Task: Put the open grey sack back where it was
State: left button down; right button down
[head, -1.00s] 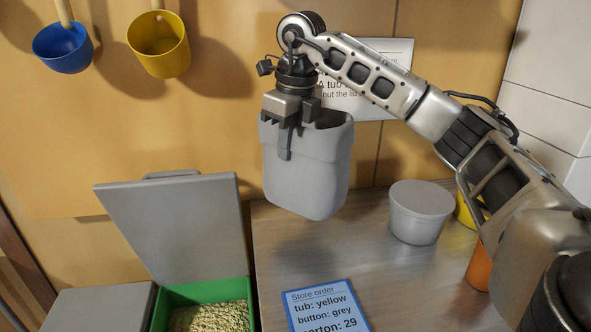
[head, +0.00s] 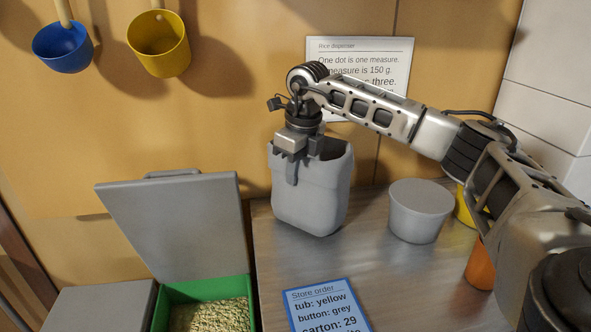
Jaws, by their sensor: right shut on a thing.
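The open grey sack (head: 315,200) is upright over the counter, left of the grey tub. My right gripper (head: 296,170) is shut on the sack's near top rim from above. The sack's bottom is at or very close to the counter top; I cannot tell whether it touches. The dark opening shows at its top right. My left gripper is not in view.
An order card (head: 326,308) lies in front. A green bin (head: 190,291) of grain stands open at left. Blue (head: 62,48) and yellow (head: 160,45) scoops hang on the wall.

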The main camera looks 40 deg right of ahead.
jog(key=c, duration=1.5)
grip_release()
jog(key=shift+f, duration=0.1)
jog(key=r, duration=0.4)
jog(key=s+r, duration=0.1)
jog(key=r, duration=0.7)
jog(key=shift+s+d+r, duration=0.1)
jog(key=shift+s+d, duration=0.05)
jog(key=shift+s, duration=0.25)
